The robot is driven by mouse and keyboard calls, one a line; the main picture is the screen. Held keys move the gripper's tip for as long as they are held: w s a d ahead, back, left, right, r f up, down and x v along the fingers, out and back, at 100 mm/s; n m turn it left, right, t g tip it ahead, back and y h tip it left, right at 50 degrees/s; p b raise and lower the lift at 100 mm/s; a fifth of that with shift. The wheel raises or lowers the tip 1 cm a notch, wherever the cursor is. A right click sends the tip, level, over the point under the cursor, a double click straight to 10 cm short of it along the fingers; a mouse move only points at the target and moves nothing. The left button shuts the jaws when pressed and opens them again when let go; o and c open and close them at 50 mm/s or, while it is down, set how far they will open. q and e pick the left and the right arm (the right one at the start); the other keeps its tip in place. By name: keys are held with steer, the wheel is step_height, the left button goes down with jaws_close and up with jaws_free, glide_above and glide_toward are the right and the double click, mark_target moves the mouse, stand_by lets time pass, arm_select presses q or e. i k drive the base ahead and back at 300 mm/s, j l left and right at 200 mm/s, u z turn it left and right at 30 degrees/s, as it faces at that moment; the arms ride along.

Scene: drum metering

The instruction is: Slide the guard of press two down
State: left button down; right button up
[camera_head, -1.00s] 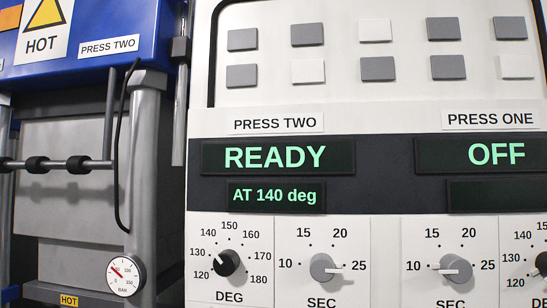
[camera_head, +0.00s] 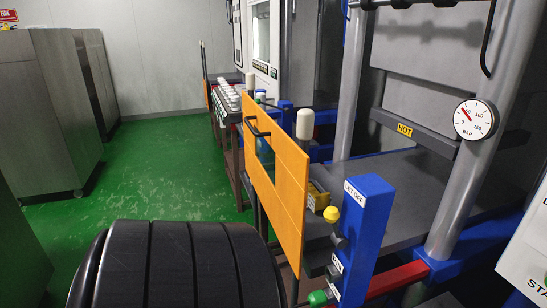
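The press frame with a grey upright panel (camera_head: 425,50) stands at the upper right, between grey columns. A dark lower platen (camera_head: 420,132) carries a yellow HOT label (camera_head: 404,130). A round pressure gauge (camera_head: 475,119) sits on the right column, like the one beside press two in the earlier view. A flat orange panel (camera_head: 272,165) with a black handle (camera_head: 256,127) stands upright in front of the machinery. I cannot tell whether it is the guard of press two. No press name is readable now. Neither of my grippers shows.
A blue post (camera_head: 362,235) labelled LET OFF has yellow and green knobs. A large black ribbed round thing (camera_head: 170,265) fills the bottom foreground. Grey cabinets (camera_head: 40,110) stand left. A rack with white-topped items (camera_head: 228,100) stands behind. Green floor (camera_head: 150,185) between is clear.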

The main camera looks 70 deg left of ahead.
mark_target(285, 203)
steer(key=u, duration=2.4)
